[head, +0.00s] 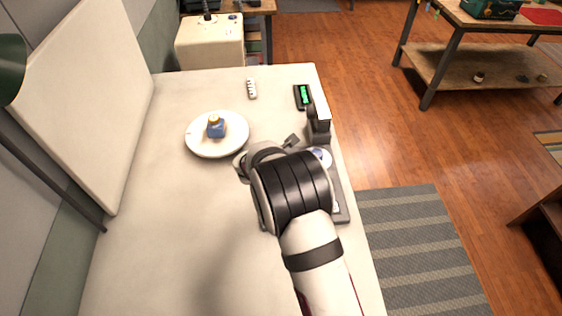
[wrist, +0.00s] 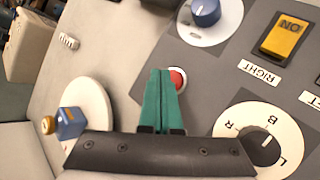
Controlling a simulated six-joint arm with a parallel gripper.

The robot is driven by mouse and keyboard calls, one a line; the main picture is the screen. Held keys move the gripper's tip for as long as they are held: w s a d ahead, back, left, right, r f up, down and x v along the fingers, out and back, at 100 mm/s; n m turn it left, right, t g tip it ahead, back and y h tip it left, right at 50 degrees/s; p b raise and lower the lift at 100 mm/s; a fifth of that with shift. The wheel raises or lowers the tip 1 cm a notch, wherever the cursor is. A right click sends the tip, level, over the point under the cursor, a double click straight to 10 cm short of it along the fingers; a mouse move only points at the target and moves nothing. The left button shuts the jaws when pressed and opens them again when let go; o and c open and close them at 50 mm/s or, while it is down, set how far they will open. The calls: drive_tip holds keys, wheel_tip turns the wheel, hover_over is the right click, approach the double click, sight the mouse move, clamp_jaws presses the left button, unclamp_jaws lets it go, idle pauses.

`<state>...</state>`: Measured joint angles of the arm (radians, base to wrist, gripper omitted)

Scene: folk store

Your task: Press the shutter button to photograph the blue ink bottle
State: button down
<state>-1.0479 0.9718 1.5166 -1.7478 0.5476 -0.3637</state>
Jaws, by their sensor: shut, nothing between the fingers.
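The blue ink bottle (head: 216,128) with a tan cap stands on a round white plate (head: 232,146) left of my arm. It also shows at the lower left of the wrist view (wrist: 70,124). A round red button (wrist: 178,79) in a pale ring sits on the grey control panel (wrist: 215,70). My gripper (wrist: 163,73) has green fingers, shut and empty. Their tips overlap the left part of the red button in the wrist view; I cannot tell whether they touch it. In the head view my arm hides the fingers and the button.
The panel bears a blue knob (wrist: 206,12), an orange ON switch (wrist: 284,36) and a black dial (wrist: 262,147). A dark upright device (head: 318,128) and a green-lit display (head: 304,95) stand beyond my arm. A small white strip (head: 251,88) lies behind. The table's left front is clear.

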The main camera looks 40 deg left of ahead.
drive_tip(key=shift+f, duration=0.1)
drive_tip(key=shift+f, duration=0.3)
drive_tip(key=shift+f, duration=0.45)
idle(0.9)
drive_tip(key=shift+r, duration=0.85)
drive_tip(key=shift+r, duration=2.5)
